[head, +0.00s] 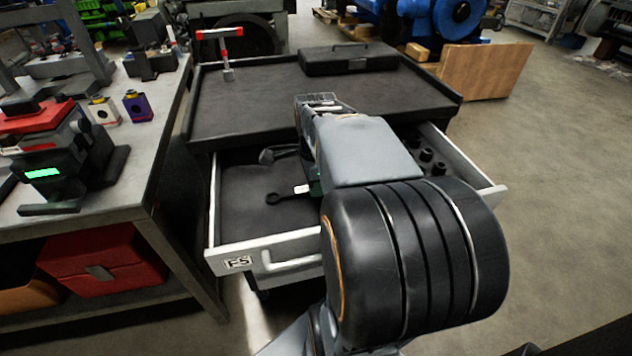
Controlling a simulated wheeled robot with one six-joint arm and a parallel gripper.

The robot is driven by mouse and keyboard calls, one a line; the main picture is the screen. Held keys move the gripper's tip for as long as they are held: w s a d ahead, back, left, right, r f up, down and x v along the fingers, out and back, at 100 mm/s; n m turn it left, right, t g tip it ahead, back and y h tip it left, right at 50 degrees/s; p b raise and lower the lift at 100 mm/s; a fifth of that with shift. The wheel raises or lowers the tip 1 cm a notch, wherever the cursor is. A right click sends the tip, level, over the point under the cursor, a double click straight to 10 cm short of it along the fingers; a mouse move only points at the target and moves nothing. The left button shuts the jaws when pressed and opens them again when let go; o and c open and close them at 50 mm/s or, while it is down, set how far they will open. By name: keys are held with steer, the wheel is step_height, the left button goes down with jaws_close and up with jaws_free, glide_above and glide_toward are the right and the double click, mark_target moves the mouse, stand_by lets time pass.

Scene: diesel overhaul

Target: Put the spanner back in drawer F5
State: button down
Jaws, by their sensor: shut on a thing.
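The drawer F5 (226,215) is pulled open under the dark-topped cabinet, with its F5 label on the front panel. A dark spanner (285,195) with a ring end and a pale patch shows at the drawer's middle, running right toward my gripper (315,188). My gripper is over the drawer and shut on the spanner; its fingertips are mostly hidden by my arm. The spanner is low over or on the drawer floor; I cannot tell whether it touches.
Another dark tool (280,153) lies farther back in the drawer. Several dark sockets (427,156) stand at its right. A black case (347,59) and a red-ended T-shaped tool (226,50) are on the cabinet top. A workbench (150,150) stands close on the left.

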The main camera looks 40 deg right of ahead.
steer(key=shift+f, duration=0.35)
steer(key=c, duration=0.9)
jaws_free()
steer(key=shift+c, duration=0.2)
